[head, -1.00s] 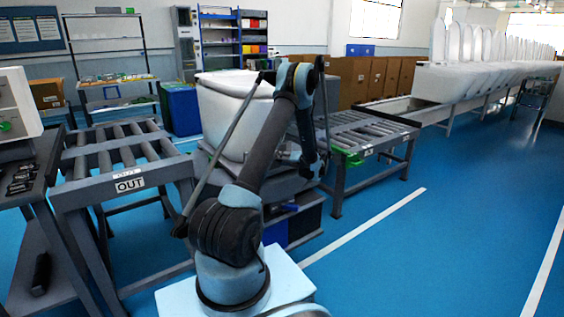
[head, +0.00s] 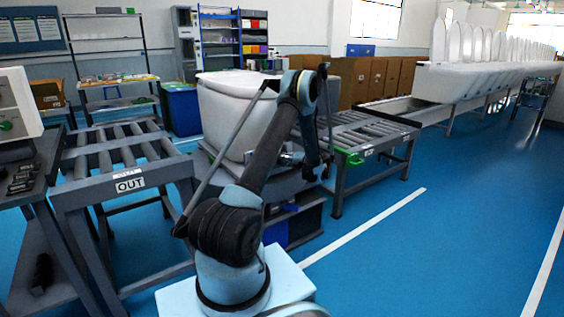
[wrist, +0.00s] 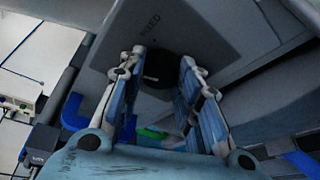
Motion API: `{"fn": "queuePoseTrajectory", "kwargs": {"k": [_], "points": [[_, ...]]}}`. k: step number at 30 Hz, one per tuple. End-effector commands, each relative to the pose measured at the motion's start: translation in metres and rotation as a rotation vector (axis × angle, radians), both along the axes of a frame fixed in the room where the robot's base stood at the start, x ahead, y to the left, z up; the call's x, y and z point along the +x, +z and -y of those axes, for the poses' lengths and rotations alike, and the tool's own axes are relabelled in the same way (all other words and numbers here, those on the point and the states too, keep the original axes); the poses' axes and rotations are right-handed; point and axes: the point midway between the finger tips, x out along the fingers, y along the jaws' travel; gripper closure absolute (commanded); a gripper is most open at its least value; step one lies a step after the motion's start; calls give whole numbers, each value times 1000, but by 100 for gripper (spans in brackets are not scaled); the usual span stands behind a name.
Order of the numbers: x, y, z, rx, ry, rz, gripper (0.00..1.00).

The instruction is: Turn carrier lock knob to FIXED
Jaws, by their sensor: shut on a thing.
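The carrier lock knob (wrist: 158,68) is a round black knob on a grey panel (wrist: 205,45) in the wrist view. A faint light mark shows on its face. Dark lettering on the panel beyond it reads as the end of FIXED. My gripper (wrist: 163,60) has one blue-grey finger on each side of the knob and is shut on it. The exact contact is hard to see. In the head view my arm hides part of the carrier side, and the knob cannot be made out. A white toilet (head: 226,110) sits on the carrier there.
A roller conveyor marked OUT (head: 130,185) stands at the left, and another roller conveyor (head: 375,137) stands at the right. A dark bench (head: 35,190) with small items is at far left. The blue floor (head: 440,240) at the right is clear.

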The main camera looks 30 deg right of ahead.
Motion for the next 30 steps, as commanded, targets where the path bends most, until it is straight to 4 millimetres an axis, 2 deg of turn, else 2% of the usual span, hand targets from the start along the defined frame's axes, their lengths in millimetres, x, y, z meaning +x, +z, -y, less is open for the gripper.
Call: {"fn": "queuePoseTrajectory", "kwargs": {"k": [21,30], "points": [[-1,-8,1,672,0,-56,93],[-1,-10,0,901,-2,-75,93]]}}
